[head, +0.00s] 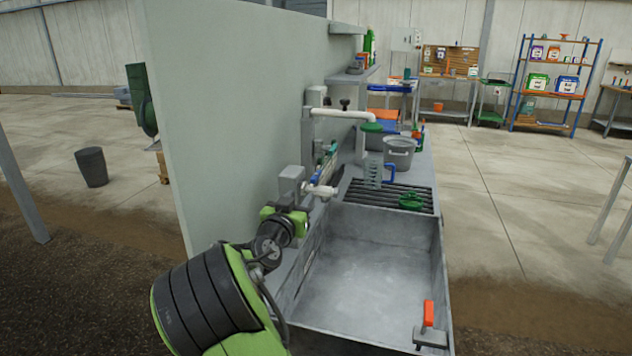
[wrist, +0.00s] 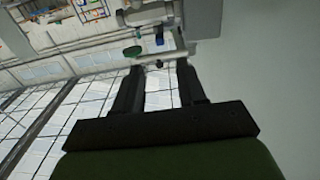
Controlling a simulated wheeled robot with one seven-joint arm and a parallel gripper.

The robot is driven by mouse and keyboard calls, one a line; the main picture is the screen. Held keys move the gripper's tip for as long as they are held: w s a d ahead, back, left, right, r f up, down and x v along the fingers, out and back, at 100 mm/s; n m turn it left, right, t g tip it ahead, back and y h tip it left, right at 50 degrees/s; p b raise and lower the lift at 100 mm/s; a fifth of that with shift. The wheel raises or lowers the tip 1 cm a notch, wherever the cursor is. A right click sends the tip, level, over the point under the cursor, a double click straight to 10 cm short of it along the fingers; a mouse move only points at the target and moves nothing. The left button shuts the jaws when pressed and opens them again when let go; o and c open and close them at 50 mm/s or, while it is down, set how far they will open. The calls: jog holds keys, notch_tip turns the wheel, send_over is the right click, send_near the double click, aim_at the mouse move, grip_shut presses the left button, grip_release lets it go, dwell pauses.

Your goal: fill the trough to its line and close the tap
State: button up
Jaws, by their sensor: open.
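The trough (head: 372,258) is a grey, open rectangular basin. Its bare grey floor shows; I cannot make out any water or a fill line. A white tap spout (head: 322,190) comes off a grey block on the panel above the trough's far left side, with a blue part just above it. I cannot tell whether this tap is open or closed. My gripper (wrist: 158,70) is open, its two dark fingers pointing toward white pipework (wrist: 148,62) in the wrist view. Nothing is visibly held.
A dark slatted rack (head: 385,193) with a green item (head: 411,201) lies behind the trough. A grey bucket (head: 398,152) stands beyond it. Another white pipe (head: 342,113) sticks out higher up. The tall panel (head: 235,105) bounds the left; an orange handle (head: 429,313) stands at the trough's front right.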

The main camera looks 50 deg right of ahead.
aim_at(319, 171)
jog(key=p+x, duration=0.1)
jog(key=x, duration=1.3)
grip_shut()
